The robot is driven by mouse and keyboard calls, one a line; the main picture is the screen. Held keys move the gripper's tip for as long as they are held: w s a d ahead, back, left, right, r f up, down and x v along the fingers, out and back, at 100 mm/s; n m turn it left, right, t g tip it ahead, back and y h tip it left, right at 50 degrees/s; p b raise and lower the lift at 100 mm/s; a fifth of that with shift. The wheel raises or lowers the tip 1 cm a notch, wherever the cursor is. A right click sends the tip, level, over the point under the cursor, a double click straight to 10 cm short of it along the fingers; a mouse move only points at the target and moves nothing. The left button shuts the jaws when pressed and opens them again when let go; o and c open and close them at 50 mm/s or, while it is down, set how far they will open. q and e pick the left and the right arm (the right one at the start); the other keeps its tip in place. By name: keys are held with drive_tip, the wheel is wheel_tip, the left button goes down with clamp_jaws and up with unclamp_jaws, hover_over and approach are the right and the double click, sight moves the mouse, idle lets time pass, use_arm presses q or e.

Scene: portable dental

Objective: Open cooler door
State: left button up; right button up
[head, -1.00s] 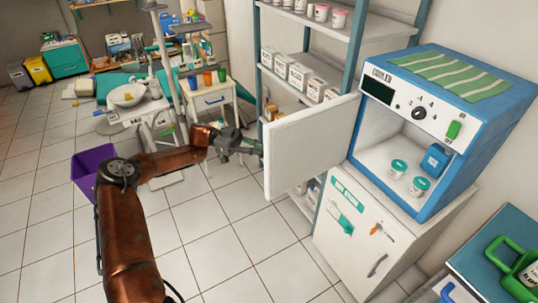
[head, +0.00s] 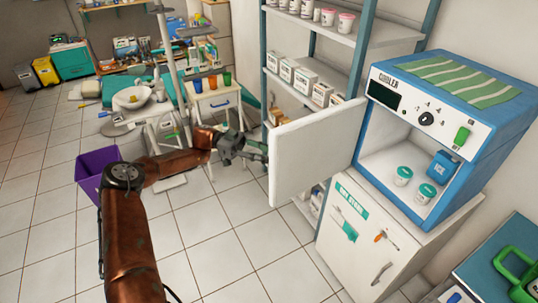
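The blue cooler (head: 478,150) stands on a white cabinet at the right. Its white door (head: 311,152) is swung wide open to the left, showing the inside. Two jars with green lids (head: 403,175) and a small blue box (head: 443,166) sit inside it. My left gripper (head: 262,153) is at the door's far left edge, with its fingertips close to or behind that edge. Whether it touches the door and how far its fingers are apart cannot be told. My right gripper is not in view.
The white cabinet (head: 352,243) under the cooler is shut. A shelf rack (head: 325,75) with boxes and jars stands behind the door. A green-handled item (head: 515,268) lies on a blue-edged surface at lower right.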

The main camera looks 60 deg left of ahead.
use_arm(q)
drive_tip(key=shift+r, duration=0.1)
drive_tip(key=v, duration=1.2)
drive_tip(key=shift+w, duration=0.15)
idle(0.4)
